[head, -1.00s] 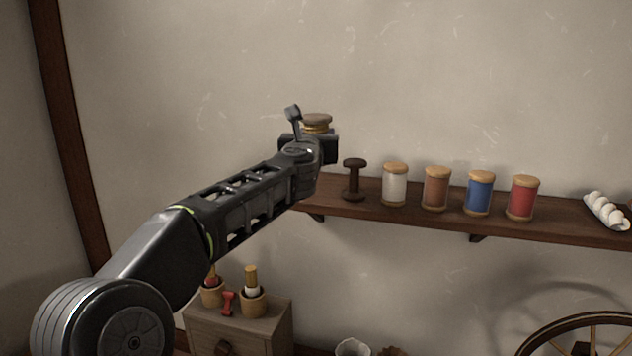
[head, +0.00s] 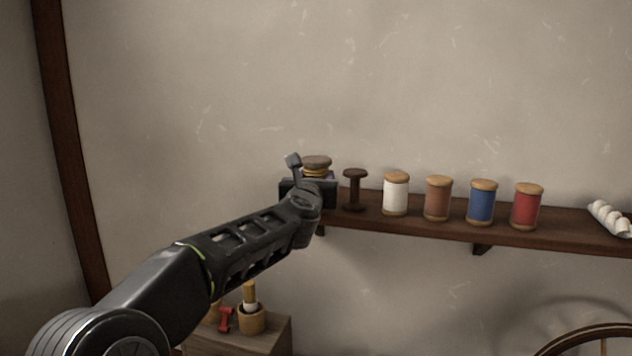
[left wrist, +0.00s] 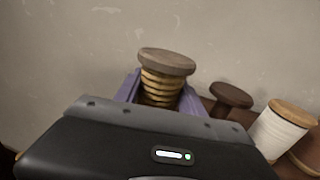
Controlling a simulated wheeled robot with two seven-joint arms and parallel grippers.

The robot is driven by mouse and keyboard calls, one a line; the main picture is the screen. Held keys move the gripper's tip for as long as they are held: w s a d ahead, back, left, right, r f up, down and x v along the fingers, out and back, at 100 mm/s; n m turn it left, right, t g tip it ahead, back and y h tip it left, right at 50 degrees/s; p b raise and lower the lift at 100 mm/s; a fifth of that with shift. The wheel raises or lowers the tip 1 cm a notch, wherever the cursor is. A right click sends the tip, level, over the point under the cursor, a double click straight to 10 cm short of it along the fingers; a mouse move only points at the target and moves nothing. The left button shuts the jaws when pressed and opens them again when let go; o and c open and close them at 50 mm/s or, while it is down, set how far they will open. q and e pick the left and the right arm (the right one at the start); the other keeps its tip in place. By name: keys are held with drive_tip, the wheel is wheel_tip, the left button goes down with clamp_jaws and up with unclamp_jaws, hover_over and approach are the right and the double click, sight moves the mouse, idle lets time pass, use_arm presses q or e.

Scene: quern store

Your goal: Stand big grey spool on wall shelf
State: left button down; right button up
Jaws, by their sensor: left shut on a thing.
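The big grey spool (head: 316,163) has a grey-brown round top and a tan, ringed body. It also shows in the left wrist view (left wrist: 165,64), roughly upright. My left gripper (head: 311,188) is shut on it at the left end of the wall shelf (head: 420,226). In the left wrist view its purplish fingers (left wrist: 158,92) lie on both sides of the spool body. The spool's foot is hidden behind the gripper, so I cannot tell whether it touches the shelf. My right gripper is not in view.
A dark empty spool (head: 355,189) stands close to the right of the held spool. White (head: 396,194), brown (head: 438,199), blue (head: 481,203) and red (head: 526,207) spools follow. A white twisted bundle (head: 611,218) lies farther right. A small cabinet (head: 270,340) is below.

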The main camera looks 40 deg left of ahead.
use_arm(q)
drive_tip(key=c, duration=1.1)
unclamp_jaws()
drive_tip(key=shift+f, duration=0.1)
drive_tip(key=shift+c, duration=0.2)
drive_tip(key=o, duration=0.4)
drive_tip(key=shift+o, duration=0.2)
drive_tip(key=shift+s+d, duration=0.1)
drive_tip(key=shift+s, duration=0.05)
drive_tip(key=b+v, duration=0.3)
drive_tip(key=v, duration=0.8)
drive_tip(key=shift+s+d, duration=0.15)
drive_tip(key=shift+s, duration=0.15)
